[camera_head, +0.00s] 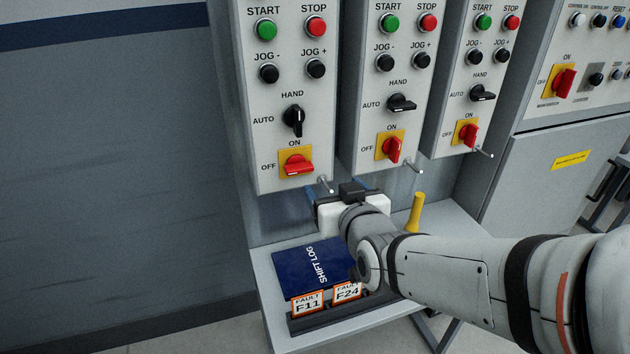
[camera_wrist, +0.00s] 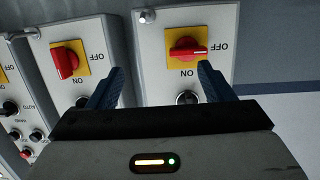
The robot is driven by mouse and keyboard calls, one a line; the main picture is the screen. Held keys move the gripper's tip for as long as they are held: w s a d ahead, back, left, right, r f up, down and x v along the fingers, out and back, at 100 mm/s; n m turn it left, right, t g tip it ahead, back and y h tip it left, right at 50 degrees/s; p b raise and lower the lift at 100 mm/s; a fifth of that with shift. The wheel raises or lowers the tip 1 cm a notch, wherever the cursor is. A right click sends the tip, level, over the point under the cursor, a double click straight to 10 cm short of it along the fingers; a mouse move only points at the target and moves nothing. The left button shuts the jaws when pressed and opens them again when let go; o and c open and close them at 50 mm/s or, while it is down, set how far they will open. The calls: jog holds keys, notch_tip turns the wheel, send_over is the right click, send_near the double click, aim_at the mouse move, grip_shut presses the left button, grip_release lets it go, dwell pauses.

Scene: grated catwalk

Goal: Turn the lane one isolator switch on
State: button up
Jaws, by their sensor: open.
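Three panels each have a red isolator switch on a yellow plate. The left panel's switch (camera_head: 298,165) has its handle lying sideways, its mark toward OFF; it also shows in the wrist view (camera_wrist: 187,50). The middle panel's switch (camera_head: 393,149) stands upright toward ON and shows in the wrist view (camera_wrist: 66,61). The right panel's switch (camera_head: 467,134) also stands near upright. No lane numbers are visible. My gripper (camera_wrist: 162,76) is open and empty, its blue fingers short of the panels. In the head view my gripper (camera_head: 338,190) is below the left and middle panels.
Metal pins (camera_head: 324,185) stick out below the switches. A shelf (camera_head: 262,285) under the panels holds a blue shift log (camera_head: 305,268), fault cards (camera_head: 308,304) and a yellow upright handle (camera_head: 416,212). A grey cabinet (camera_head: 560,185) stands at right.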

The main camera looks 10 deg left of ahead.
aim_at(301, 171)
jog(key=shift+n+t+y, duration=0.3)
jog(key=shift+t+y, duration=0.5)
jog(key=shift+y, duration=0.1)
jog(key=w+a, duration=0.3)
jog(key=a, duration=0.2)
jog(key=w+a+b, duration=0.1)
jog(key=w+a, duration=0.1)
jog(key=shift+w+a+f, duration=0.25)
jog(key=shift+w+a, duration=0.1)
jog(key=shift+a, duration=0.05)
jog(key=shift+c, duration=0.4)
jog(key=c, duration=0.9)
